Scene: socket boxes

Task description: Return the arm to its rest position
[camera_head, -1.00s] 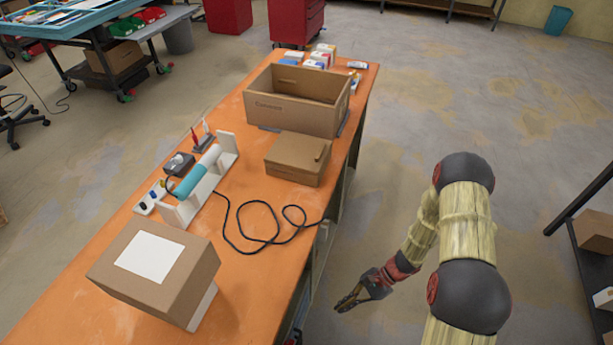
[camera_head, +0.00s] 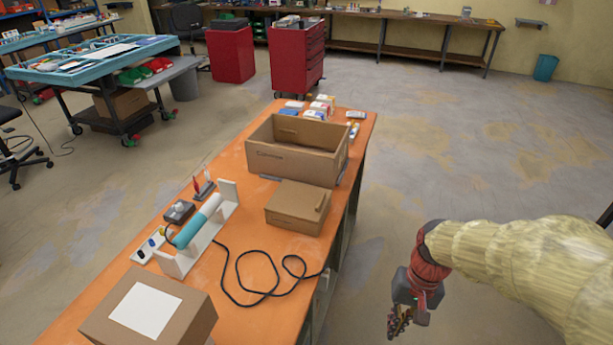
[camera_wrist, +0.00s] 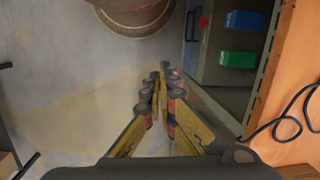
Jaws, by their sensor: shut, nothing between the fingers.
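My gripper (camera_head: 400,322) hangs at the lower right of the head view, over the floor to the right of the orange table (camera_head: 240,290) and apart from it. It points down. In the wrist view its fingers (camera_wrist: 160,85) come together at the tips with nothing between them. My arm reaches in from the right edge, its sleeve pale yellow with a red and dark wrist. The table's edge (camera_wrist: 265,75) runs along the right of the wrist view, beside the gripper.
On the table stand an open cardboard box (camera_head: 300,155), a closed small box (camera_head: 297,207), a box with a white label (camera_head: 185,318), a teal cylinder on a white stand (camera_head: 197,222) and a black cable (camera_head: 250,290).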

